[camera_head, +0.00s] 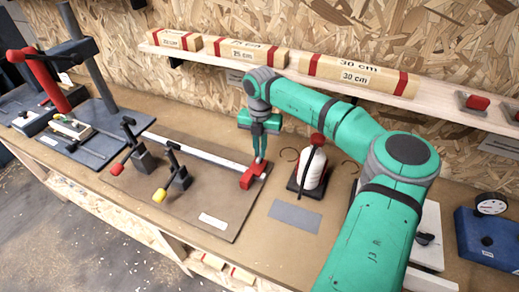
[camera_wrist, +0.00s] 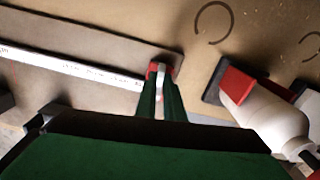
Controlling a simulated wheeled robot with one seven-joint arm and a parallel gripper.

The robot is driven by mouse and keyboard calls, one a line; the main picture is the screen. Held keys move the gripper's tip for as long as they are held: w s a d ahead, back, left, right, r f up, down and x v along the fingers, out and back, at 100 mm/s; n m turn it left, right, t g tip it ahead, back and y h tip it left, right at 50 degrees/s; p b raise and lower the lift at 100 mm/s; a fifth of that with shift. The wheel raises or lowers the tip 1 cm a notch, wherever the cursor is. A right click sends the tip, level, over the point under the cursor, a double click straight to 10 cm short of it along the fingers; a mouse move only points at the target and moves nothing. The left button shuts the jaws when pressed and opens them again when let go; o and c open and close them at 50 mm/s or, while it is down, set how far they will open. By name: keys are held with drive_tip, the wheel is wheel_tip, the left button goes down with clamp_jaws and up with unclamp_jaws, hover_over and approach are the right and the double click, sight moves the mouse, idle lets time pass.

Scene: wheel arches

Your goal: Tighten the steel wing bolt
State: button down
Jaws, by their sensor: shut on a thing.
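The steel wing bolt (camera_wrist: 158,71) shows in the wrist view as a small pale piece between my fingertips. It is at the red stop block (camera_head: 249,180), at the right end of a long pale ruled rail (camera_head: 205,154). The block also shows in the wrist view (camera_wrist: 178,62), partly behind the fingers. My gripper (camera_head: 260,158) points down at the block in the head view, and its green fingers also show in the wrist view (camera_wrist: 161,88), shut on the bolt. In the head view the fingers hide the bolt. How tight it sits cannot be seen.
A white bottle (camera_head: 312,170) with a red top stands on a dark base just right of the block. Two toggle clamps with a red handle (camera_head: 117,169) and a yellow handle (camera_head: 159,195) stand left. A shelf (camera_head: 215,62) with wooden blocks runs behind.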

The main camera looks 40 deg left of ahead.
drive_tip(key=shift+w+d+r+m, duration=0.1)
drive_tip(key=shift+w+r+m, duration=0.05)
drive_tip(key=shift+m, duration=0.45)
drive_tip(key=c, duration=2)
unclamp_jaws()
drive_tip(key=shift+o, duration=0.7)
